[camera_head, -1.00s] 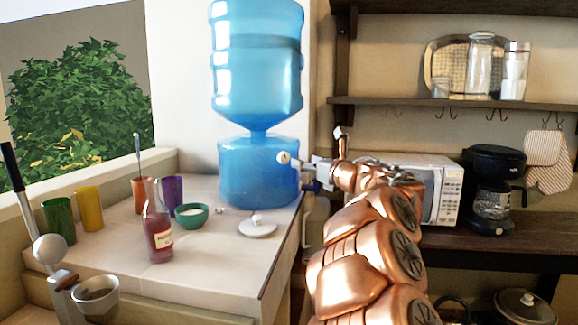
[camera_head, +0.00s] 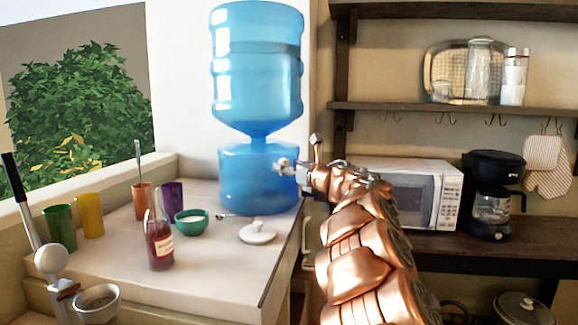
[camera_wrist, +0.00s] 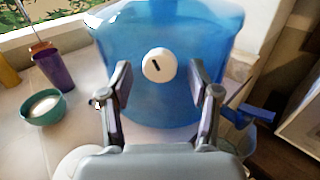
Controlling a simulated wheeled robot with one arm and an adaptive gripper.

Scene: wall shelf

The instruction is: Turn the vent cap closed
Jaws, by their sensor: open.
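The vent cap (camera_wrist: 159,64) is a small round white knob with a short dark slanted mark, on the front of the blue water dispenser base (camera_wrist: 125,30). My gripper (camera_wrist: 159,80) is open, with one finger to the left and one to the right of the cap and a gap on each side. Neither finger touches it in the wrist view. In the head view, my gripper (camera_head: 293,171) is at the right front of the dispenser (camera_head: 250,190), close to the cap, which it partly covers.
A green bowl (camera_head: 192,222), a white lid (camera_head: 257,234) and a red bottle (camera_head: 158,240) stand on the counter left of my arm. A blue tap (camera_wrist: 250,113) sticks out at the dispenser's right in the wrist view. A microwave (camera_head: 415,195) stands to the right.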

